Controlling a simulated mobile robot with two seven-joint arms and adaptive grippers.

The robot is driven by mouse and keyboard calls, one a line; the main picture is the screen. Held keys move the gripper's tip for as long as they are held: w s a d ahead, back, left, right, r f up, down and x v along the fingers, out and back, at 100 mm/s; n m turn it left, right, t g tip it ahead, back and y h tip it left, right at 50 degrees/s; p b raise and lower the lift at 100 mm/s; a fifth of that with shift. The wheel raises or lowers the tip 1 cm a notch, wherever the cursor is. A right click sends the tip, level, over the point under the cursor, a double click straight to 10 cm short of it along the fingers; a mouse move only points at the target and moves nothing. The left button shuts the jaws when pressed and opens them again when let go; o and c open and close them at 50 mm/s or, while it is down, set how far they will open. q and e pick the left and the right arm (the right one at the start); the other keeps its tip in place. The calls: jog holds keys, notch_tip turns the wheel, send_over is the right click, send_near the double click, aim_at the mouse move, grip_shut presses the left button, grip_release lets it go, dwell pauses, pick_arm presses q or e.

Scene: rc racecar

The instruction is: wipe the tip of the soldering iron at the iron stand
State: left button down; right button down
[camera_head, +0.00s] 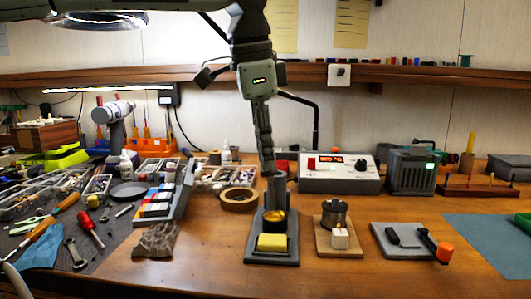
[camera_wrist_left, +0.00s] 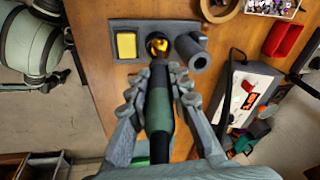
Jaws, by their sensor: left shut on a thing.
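My left gripper (camera_head: 268,166) reaches down over the iron stand (camera_head: 251,247) in the head view. In the left wrist view the gripper (camera_wrist_left: 159,88) is shut on the soldering iron (camera_wrist_left: 159,102), its fingers on either side of the dark green and black handle. The iron's front end points at the round cup of brass wool (camera_wrist_left: 161,43) on the stand; whether the tip touches the wool cannot be told. The stand also carries a yellow sponge (camera_head: 272,242) and a grey holder tube (camera_wrist_left: 198,55). The fingers hide the iron in the head view. My right gripper is not in view.
A solder spool (camera_head: 334,213) stands on a wooden board to the right. A grey slab with an orange-ended tool (camera_head: 444,252) lies farther right. A tape ring (camera_head: 239,199) and a control station (camera_head: 340,178) are behind. Tools crowd the left.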

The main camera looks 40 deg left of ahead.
pick_arm(q)
jog(key=shift+w+v, duration=0.2)
jog(key=shift+v, duration=0.7)
jog(key=shift+w+v, duration=0.2)
jog(key=shift+v, duration=0.7)
jog(key=shift+w+v, duration=0.2)
jog(key=shift+v, duration=0.7)
jog(key=shift+r, duration=0.25)
